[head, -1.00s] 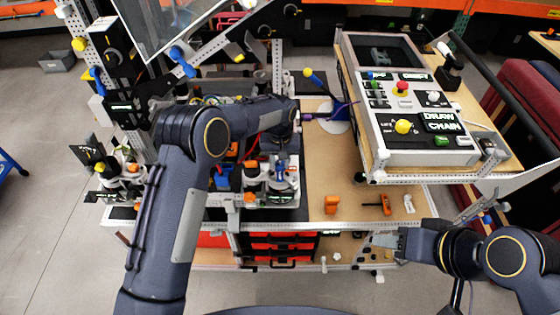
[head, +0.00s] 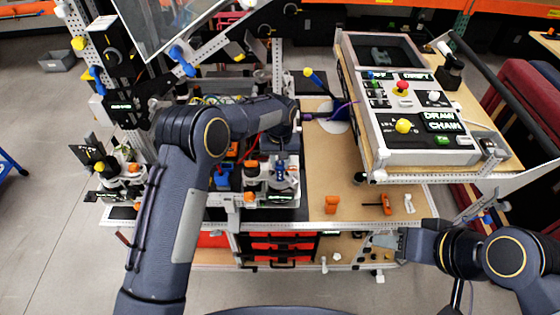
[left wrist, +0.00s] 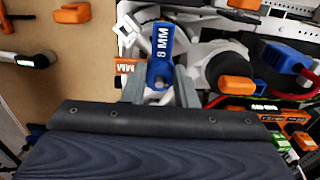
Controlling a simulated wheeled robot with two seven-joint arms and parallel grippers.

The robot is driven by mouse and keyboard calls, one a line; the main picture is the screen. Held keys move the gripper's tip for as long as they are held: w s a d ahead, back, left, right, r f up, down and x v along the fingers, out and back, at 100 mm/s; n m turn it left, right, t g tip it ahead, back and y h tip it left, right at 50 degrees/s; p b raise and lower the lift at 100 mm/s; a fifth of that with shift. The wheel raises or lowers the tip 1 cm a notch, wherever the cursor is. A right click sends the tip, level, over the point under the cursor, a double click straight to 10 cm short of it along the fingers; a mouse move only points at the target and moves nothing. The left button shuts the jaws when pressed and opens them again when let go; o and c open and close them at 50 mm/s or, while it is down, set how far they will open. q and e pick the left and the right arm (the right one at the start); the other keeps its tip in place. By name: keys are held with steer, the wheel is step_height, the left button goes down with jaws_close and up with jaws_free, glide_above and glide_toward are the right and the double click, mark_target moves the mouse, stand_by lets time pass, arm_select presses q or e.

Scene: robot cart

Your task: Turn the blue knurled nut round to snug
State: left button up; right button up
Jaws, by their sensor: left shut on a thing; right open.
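In the left wrist view a blue piece marked 8 MM (left wrist: 161,52) stands between the two fingers of my left gripper (left wrist: 160,92). I take it for the blue nut; its knurling cannot be made out. The fingers are shut on its lower end. In the head view the blue piece (head: 281,166) shows small on the white fixture at the front of the cart, below my left wrist, and the fingers are too small to make out. My right gripper (head: 388,243) is open and empty, low at the right, in front of the cart's edge.
An orange block (head: 331,204) and an orange-handled tool (head: 379,205) lie on the wooden top (head: 335,170). A control panel (head: 420,125) with coloured buttons rises at the right. Orange and blue parts crowd the fixture. Red drawers (head: 280,245) sit below.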

arm_select(q)
steer(key=shift+f+m+b, duration=0.15)
steer(key=shift+m+b, duration=0.2)
steer(key=shift+m, duration=0.55)
steer(key=shift+a, duration=0.1)
steer(key=shift+s+f+m, duration=0.15)
steer(key=shift+f+m, duration=0.05)
steer(key=shift+m, duration=0.8)
steer(key=shift+f, duration=0.1)
